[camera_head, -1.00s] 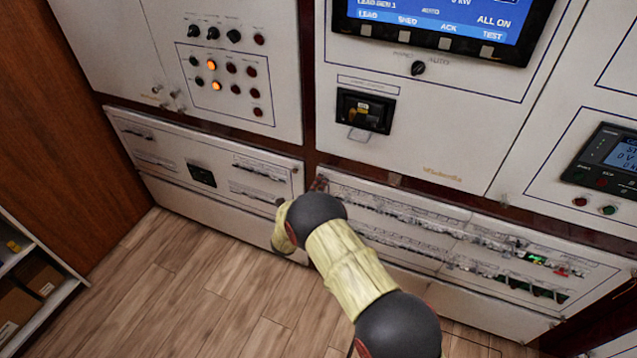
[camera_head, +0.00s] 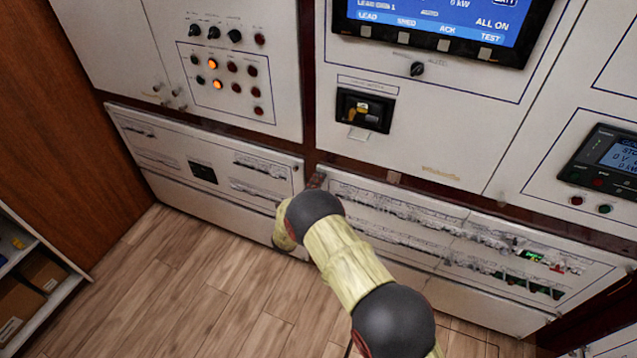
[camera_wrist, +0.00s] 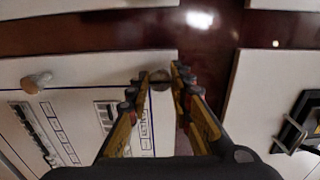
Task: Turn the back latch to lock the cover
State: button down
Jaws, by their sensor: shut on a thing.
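The cover is the white lower panel with breaker rows (camera_head: 345,192), right of the dark post. It also fills the left of the wrist view (camera_wrist: 75,72). In the wrist view, my gripper (camera_wrist: 160,80) has its two yellow and dark fingers closed around a small round latch (camera_wrist: 160,76) at the cover's edge. The fingers hide part of this latch, so its angle is unclear. A second, pale latch (camera_wrist: 37,82) sticks out farther left on the same cover. In the head view, my arm hides most of the gripper at the cover's upper left corner.
A black switch unit (camera_head: 364,110) sits on the panel above and shows at right in the wrist view (camera_wrist: 297,122). Another white lower panel (camera_head: 200,172) lies left of the post. Shelves (camera_head: 35,275) stand at lower left. The wooden floor (camera_head: 190,270) is clear.

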jog(key=c, duration=1.6)
grip_release()
jog(key=v, duration=1.2)
